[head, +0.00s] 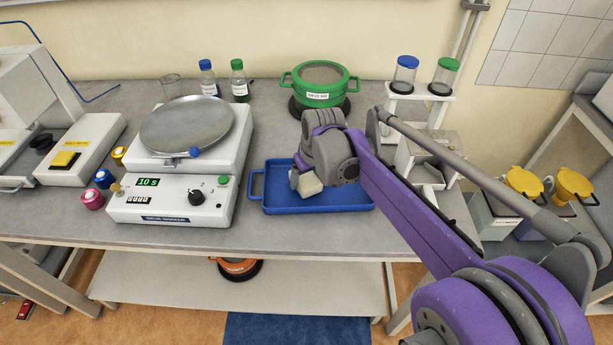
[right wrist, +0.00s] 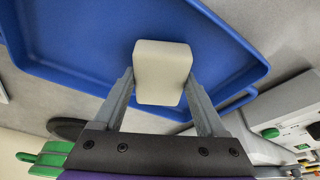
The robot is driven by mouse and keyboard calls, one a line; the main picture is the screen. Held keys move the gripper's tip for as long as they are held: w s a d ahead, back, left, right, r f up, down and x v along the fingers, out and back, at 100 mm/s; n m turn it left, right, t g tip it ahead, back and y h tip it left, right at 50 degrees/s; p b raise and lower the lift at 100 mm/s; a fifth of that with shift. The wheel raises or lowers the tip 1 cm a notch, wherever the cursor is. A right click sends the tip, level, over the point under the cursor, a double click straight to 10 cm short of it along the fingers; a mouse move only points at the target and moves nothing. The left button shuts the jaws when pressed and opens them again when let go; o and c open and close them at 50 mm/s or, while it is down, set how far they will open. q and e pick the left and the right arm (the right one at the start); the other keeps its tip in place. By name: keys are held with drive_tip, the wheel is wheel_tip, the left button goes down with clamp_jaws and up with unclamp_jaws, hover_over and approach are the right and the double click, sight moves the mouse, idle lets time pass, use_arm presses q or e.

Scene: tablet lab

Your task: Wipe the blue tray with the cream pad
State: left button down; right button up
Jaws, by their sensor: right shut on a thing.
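The blue tray (head: 340,200) lies on the grey bench, right of the sieve shaker, with a loop handle at its left end. Its floor and rim also show in the right wrist view (right wrist: 75,45). My right gripper (head: 302,180) is over the left part of the tray and is shut on the cream pad (head: 309,185). In the right wrist view the pad (right wrist: 162,72) sits between the two grey fingers (right wrist: 162,85). I cannot tell whether the pad touches the tray floor. My purple right arm hides the tray's back right part. My left gripper does not show.
The sieve shaker (head: 170,200) with its round pan stands left of the tray. A green sieve (head: 320,83) stands behind the tray, and two capped bottles (head: 223,82) stand behind the shaker. A white stand (head: 425,105) with jars is at the right. The bench front is clear.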

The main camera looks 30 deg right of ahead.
drive_tip(key=shift+f, duration=0.4)
drive_tip(key=shift+a, duration=0.1)
drive_tip(key=shift+w+a+r, duration=0.1)
drive_tip(key=shift+w+a, duration=0.3)
drive_tip(key=shift+a, duration=0.3)
drive_tip(key=shift+w+a+r, duration=0.1)
drive_tip(key=shift+w+a, duration=0.25)
drive_tip(key=shift+a, duration=0.35)
drive_tip(key=shift+w+a+f, duration=0.1)
drive_tip(key=shift+f, duration=0.15)
drive_tip(key=shift+s+d+f, duration=0.1)
drive_tip(key=shift+s+d, duration=0.4)
drive_tip(key=shift+d, duration=0.3)
drive_tip(key=shift+s+d+f, duration=0.1)
drive_tip(key=shift+s+d, duration=0.4)
drive_tip(key=shift+d, duration=0.3)
drive_tip(key=shift+r, duration=0.15)
